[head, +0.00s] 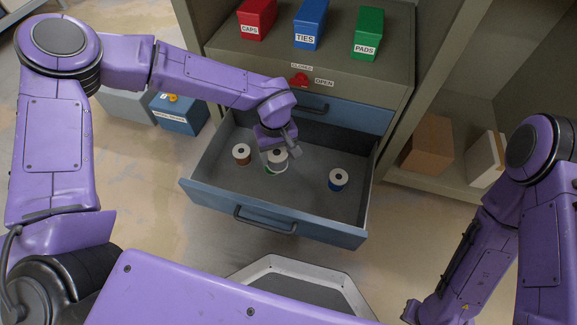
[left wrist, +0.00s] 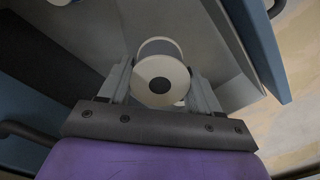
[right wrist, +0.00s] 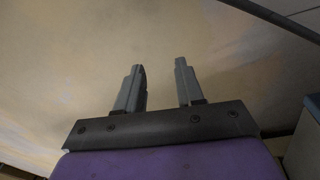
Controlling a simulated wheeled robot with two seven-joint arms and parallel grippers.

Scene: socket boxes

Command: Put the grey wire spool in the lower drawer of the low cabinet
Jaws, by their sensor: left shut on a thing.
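The grey wire spool (left wrist: 160,48) has pale round flanges and sits between the two fingers of my left gripper (left wrist: 160,92), which is shut on it. In the head view the spool (head: 277,154) is over the inside of the pulled-out lower drawer (head: 268,214). A green spool (head: 270,171) shows just under it, mostly hidden; I cannot tell whether they touch. A brown spool (head: 241,155) and a blue spool (head: 338,180) stand apart on the drawer floor. My right gripper (right wrist: 158,85) is open and empty, away from the cabinet.
The upper drawer (head: 340,112) of the low cabinet is shut. Red (head: 257,18), blue (head: 310,22) and green (head: 368,32) boxes stand on the cabinet top. A blue bin (head: 180,115) stands on the floor at left. Brown (head: 427,143) and white (head: 485,160) boxes sit on a shelf at right.

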